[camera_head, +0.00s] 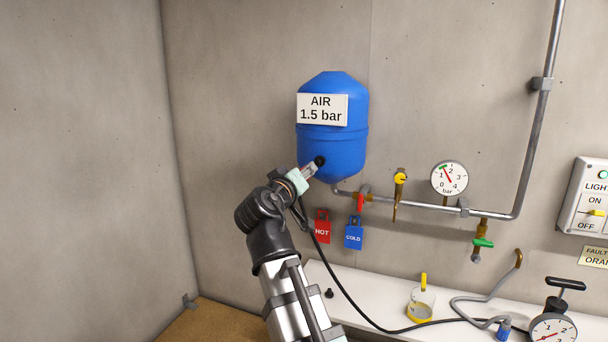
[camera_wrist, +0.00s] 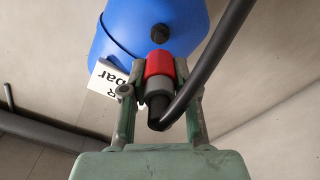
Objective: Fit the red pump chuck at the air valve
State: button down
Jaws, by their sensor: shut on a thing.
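The red pump chuck (camera_wrist: 159,65) has a grey collar and a black hose. My gripper (camera_wrist: 159,82) is shut on it, one finger on each side. The head view shows my gripper (camera_head: 309,171) at the lower left of the blue air tank (camera_head: 333,150), largely hiding the chuck. The black air valve (camera_wrist: 160,33) sticks out from the tank just beyond the chuck's red end, nearly in line with it. In the wrist view a narrow gap seems to lie between them. The valve also shows as a dark round knob in the head view (camera_head: 319,160).
The hose (camera_head: 345,290) runs down to the bench and the pump with a gauge (camera_head: 553,328). Red HOT (camera_head: 322,228) and blue COLD (camera_head: 354,233) tags hang under the pipe. A jar (camera_head: 421,303) and a small black cap (camera_head: 329,293) are on the white bench.

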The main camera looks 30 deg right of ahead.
jog(key=shift+b+x, duration=1.05)
jog(key=shift+x, duration=1.4)
jog(key=s+a+r+p, duration=0.2)
jog(key=s, duration=0.5)
jog(key=s+a+r+p, duration=0.2)
jog(key=s, duration=0.5)
jog(key=shift+s, duration=0.2)
jog(key=shift+a, duration=0.15)
jog(key=shift+a, duration=0.1)
